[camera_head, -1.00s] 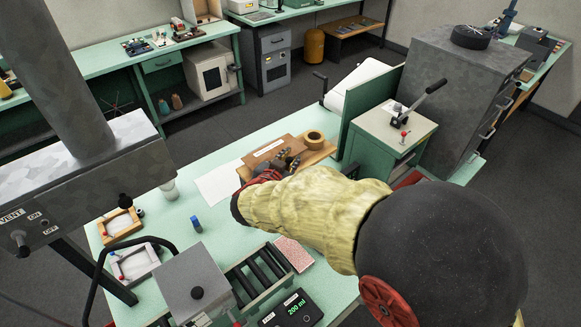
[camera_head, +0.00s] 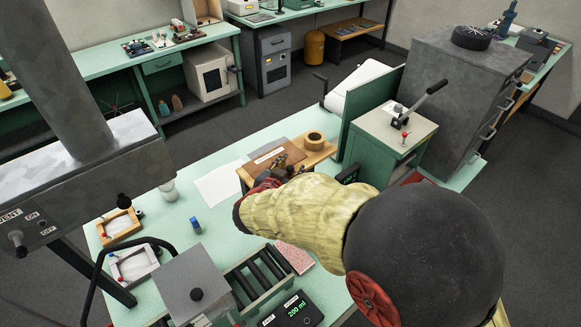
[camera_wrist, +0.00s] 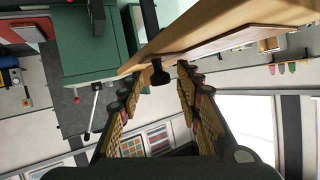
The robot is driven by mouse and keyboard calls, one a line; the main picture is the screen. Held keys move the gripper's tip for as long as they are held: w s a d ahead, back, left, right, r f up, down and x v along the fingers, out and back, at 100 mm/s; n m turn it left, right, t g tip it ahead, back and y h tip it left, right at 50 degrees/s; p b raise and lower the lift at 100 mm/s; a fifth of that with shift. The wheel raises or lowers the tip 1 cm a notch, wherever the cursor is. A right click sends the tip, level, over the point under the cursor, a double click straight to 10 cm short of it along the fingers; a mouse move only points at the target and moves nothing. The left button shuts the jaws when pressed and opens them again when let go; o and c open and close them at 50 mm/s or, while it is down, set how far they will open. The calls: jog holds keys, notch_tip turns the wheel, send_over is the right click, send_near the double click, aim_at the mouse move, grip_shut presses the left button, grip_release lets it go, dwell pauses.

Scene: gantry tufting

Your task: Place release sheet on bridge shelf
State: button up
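A brown flat sheet (camera_head: 262,164) with a white label strip lies on a raised wooden board (camera_head: 316,158); I take these as the release sheet and the bridge shelf. The brown sheet also shows along the board (camera_wrist: 225,42) in the wrist view. My gripper (camera_head: 279,172) is at the near edge of the board, partly hidden by my sleeve. In the wrist view its fingers (camera_wrist: 156,84) are apart, with a small black tab (camera_wrist: 158,75) in the gap near the tips. I see space on both sides of the tab. Contact with the sheet cannot be told.
A tape roll (camera_head: 314,140) stands on the board's right part. A green upright panel (camera_head: 372,115) and a lever box (camera_head: 395,130) are to the right. A white paper (camera_head: 219,183) lies left of the board. Rollers (camera_head: 259,275) and a red-patterned card (camera_head: 295,257) lie nearer.

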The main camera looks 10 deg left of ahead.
jog(key=p+v, duration=0.1)
jog(key=v, duration=1.1)
jog(key=shift+d, duration=0.1)
jog(key=w+d+r+n+g+y, duration=0.1)
jog(key=d+r+n+y, duration=0.1)
jog(key=d+r+y, duration=0.3)
jog(key=w+d+r+n+g+y, duration=0.1)
jog(key=r+n+y, duration=0.15)
jog(key=r, duration=0.55)
jog(key=s+d+f+g+h, duration=0.2)
jog(key=s+d+g, duration=0.1)
jog(key=s+d, duration=0.8)
jog(key=s+d+f+g+h, duration=0.2)
jog(key=s+d+f+h, duration=0.1)
jog(key=s+d, duration=0.8)
jog(key=d, duration=0.3)
jog(key=shift+f+g, duration=0.35)
jog(key=shift+g, duration=0.05)
